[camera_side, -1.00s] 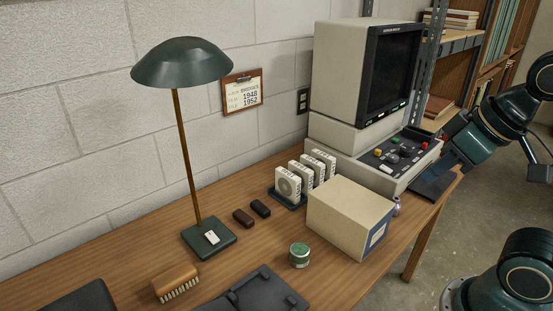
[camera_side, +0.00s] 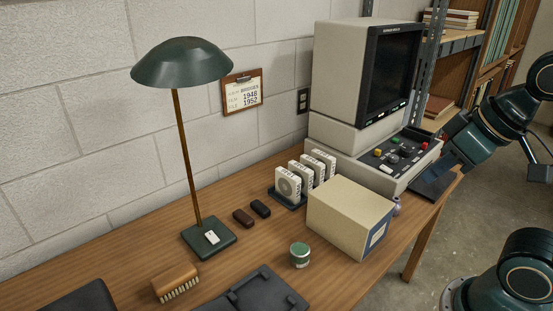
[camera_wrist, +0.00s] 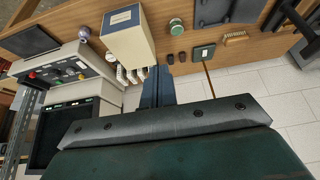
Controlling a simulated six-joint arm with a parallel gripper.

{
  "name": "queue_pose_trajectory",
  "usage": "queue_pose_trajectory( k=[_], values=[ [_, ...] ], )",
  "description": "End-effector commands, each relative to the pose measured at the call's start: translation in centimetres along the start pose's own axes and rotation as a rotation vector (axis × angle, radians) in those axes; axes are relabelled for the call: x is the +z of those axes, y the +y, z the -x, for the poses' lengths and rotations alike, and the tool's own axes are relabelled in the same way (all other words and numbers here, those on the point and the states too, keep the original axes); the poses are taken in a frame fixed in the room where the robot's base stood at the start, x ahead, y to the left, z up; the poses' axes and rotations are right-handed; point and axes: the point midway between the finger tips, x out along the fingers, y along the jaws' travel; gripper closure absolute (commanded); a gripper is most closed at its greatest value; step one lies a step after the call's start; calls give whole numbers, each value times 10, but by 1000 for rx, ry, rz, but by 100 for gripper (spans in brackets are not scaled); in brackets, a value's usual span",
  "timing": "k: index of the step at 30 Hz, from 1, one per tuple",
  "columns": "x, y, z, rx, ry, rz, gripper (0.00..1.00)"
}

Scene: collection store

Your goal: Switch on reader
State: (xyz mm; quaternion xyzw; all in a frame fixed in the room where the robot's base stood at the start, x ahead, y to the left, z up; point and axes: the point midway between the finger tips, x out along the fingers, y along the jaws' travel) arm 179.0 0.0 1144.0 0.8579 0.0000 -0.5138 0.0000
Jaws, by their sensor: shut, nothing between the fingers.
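The reader (camera_side: 357,75) is a beige machine with a dark screen at the back right of the desk. Its control panel (camera_side: 400,153) carries a red button (camera_side: 425,146), yellow and green buttons and dark knobs. In the wrist view the reader (camera_wrist: 92,88) is at the left, with its panel (camera_wrist: 65,68) above the screen. Small lights show below the screen, which looks dark. Which control is the power switch I cannot tell. My gripper (camera_wrist: 158,72) is shut and empty. In the side view my gripper (camera_side: 446,164) is by the panel's right front; contact is unclear.
A beige box (camera_side: 345,215) stands in front of the reader, beside a rack of white film boxes (camera_side: 288,183). A green lamp (camera_side: 208,240), a brush (camera_side: 175,280) and a green tin (camera_side: 300,254) are farther left. A dark pad (camera_side: 432,187) lies at the desk's right end.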

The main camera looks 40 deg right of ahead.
Motion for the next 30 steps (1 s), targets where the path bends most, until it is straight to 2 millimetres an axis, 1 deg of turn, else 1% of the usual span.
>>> queue_pose_trajectory(
  k=[8,14,17,23,30],
  values=[
    [-1,0,0,0,0,-2,100],
    [-10,2,-4,5,6,-21,100],
    [-19,5,-8,9,12,-42,100],
    [-47,16,-21,17,34,-107,100],
    [-85,38,-44,25,73,-206,100]
  ],
)
